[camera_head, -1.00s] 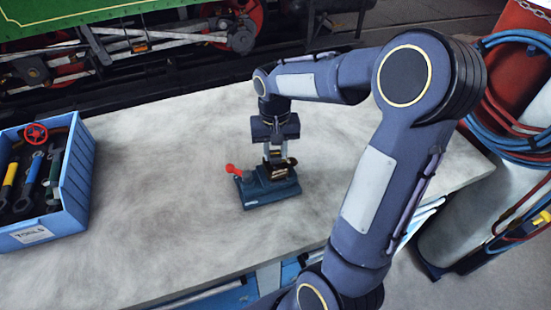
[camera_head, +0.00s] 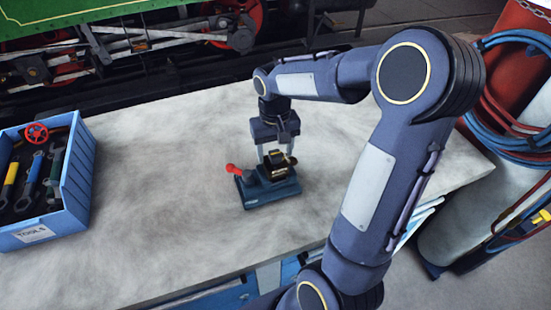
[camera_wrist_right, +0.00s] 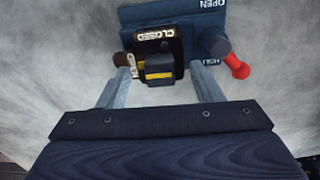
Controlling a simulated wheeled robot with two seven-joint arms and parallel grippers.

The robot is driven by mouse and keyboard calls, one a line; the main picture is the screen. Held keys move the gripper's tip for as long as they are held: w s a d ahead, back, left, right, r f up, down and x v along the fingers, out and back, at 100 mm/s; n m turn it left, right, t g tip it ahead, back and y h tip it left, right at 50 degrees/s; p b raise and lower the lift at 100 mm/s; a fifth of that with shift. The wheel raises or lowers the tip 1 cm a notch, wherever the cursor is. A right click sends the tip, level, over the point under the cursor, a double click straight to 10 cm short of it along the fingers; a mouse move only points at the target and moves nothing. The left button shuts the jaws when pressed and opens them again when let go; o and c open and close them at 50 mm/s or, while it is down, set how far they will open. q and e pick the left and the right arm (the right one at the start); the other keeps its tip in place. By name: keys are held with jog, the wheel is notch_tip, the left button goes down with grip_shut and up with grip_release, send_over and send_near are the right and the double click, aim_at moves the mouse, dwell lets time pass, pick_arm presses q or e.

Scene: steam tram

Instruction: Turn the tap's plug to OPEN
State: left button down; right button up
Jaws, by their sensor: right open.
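The tap (camera_head: 277,165) is a dark fitting on a blue base (camera_head: 268,191) on the bench. In the right wrist view its dark plug (camera_wrist_right: 158,68) has a yellow stripe, and a brown rounded end (camera_wrist_right: 125,61) sticks out to the left. A CLOSED plate (camera_wrist_right: 155,33) is beside the plug, and OPEN (camera_wrist_right: 211,4) is on the base's far edge. A red-knobbed lever (camera_head: 233,169) is next to a HOLD label (camera_wrist_right: 209,61). My right gripper (camera_head: 276,152) points down over the tap, open, its fingers on either side of the plug. Contact cannot be told. My left gripper is out of view.
A blue TOOLS crate (camera_head: 75,195) with several tools is at the bench's left. The grey bench (camera_head: 165,160) is clear between crate and tap. A gas cylinder with hoses (camera_head: 490,190) stands off the bench's right edge. The tram's running gear (camera_head: 150,50) is behind.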

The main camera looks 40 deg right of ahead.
jog(key=shift+r+p, duration=1.95)
jog(key=shift+r, duration=0.55)
jog(key=s+a+r+n+t+y, duration=0.1)
jog(key=s+a+r+t+y, duration=0.1)
jog(key=s+a, duration=0.4)
jog(key=s+a+r+n+t+y, duration=0.1)
jog(key=s+a+r+t, duration=0.1)
jog(key=s+a, duration=0.5)
jog(key=s+t, duration=0.1)
jog(key=s, duration=0.2)
jog(key=shift+s+r+n+t+y, duration=0.15)
jog(key=shift+r+n+t+y, duration=0.15)
jog(key=shift+r+y, duration=0.1)
